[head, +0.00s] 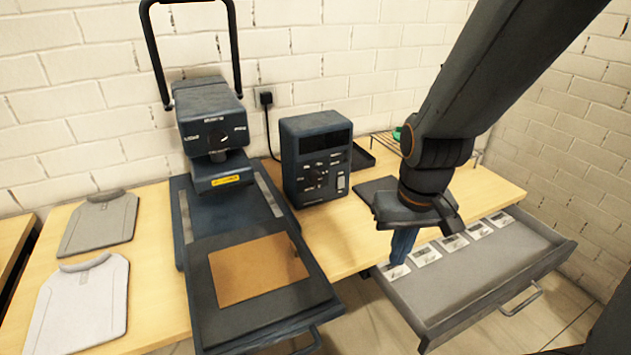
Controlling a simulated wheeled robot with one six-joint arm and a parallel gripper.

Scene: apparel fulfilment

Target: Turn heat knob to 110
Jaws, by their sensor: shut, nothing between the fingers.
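A dark control box (296,168) stands on the table, right of the heat press. Its front carries a dark screen, several small knobs (316,176) and a pale switch (340,183). The press head (210,112) also has a round dial (214,139) on its front. The markings are too small to read, so I cannot tell which one is the heat knob or its setting. My gripper (400,258) points down, shut and empty, to the right of the control box and apart from it, over the near-left part of the open drawer.
The drawer (470,290) stands open with several white cards along its back. The press base (250,322) bears a brown pad (258,269). A grey shirt (98,222) and a white shirt (80,305) lie at left. A black tray (363,158) sits behind the box.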

